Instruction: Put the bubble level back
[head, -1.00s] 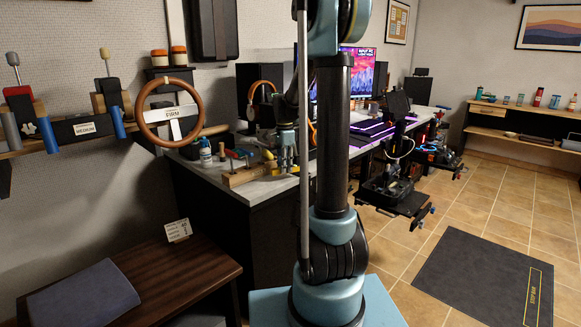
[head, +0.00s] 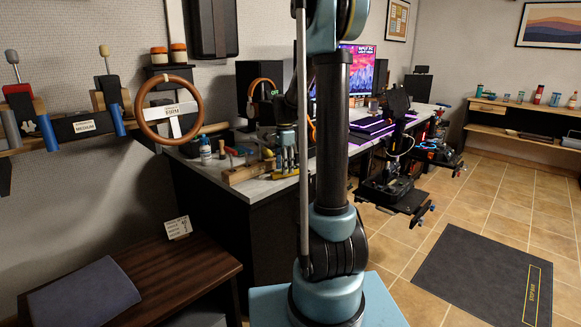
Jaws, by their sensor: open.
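My gripper (head: 287,168) is low over the near edge of the white desk, fingers pointing down. Its fingers look spread, and I see nothing held between them. A wooden tool block (head: 241,174) sits on the desk just left of the gripper. A small yellow item (head: 268,153) shows beside the gripper; it is too small to tell whether it is the bubble level. I cannot pick out the bubble level for certain. My arm column hides the desk to the right of the gripper.
A white-blue bottle (head: 205,152) and small tools stand on the desk (head: 262,189) left of the block. A wooden ring (head: 146,128) hangs on the wall rack. A dark bench (head: 187,268) stands at front left. A floor mat (head: 487,275) lies at right.

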